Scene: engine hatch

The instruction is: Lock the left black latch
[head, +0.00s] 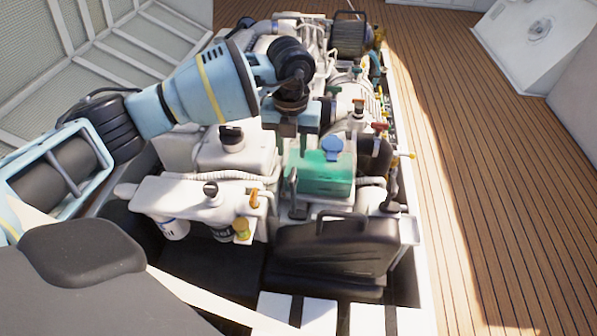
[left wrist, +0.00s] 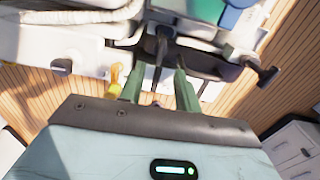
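The left black latch (head: 293,190) is a thin dark lever standing upright beside the left side of the green box, near the black case. In the left wrist view the latch (left wrist: 161,48) shows as a dark bar ahead of my fingers, in line with the gap between them. My left gripper (left wrist: 159,92) is open, with its two green-grey fingers apart. In the head view the gripper (head: 297,122) points down above the latch, and its fingertips are hard to make out. I cannot tell whether the fingers touch the latch. My right gripper is not in view.
The green box with its blue cap (head: 331,145) is right of the latch. A black case (head: 337,247) stands in front. A second black lever (head: 391,187) is at the right. An orange tap (head: 254,198) and white tanks (head: 235,160) crowd the left. Wooden deck (head: 480,200) lies clear at right.

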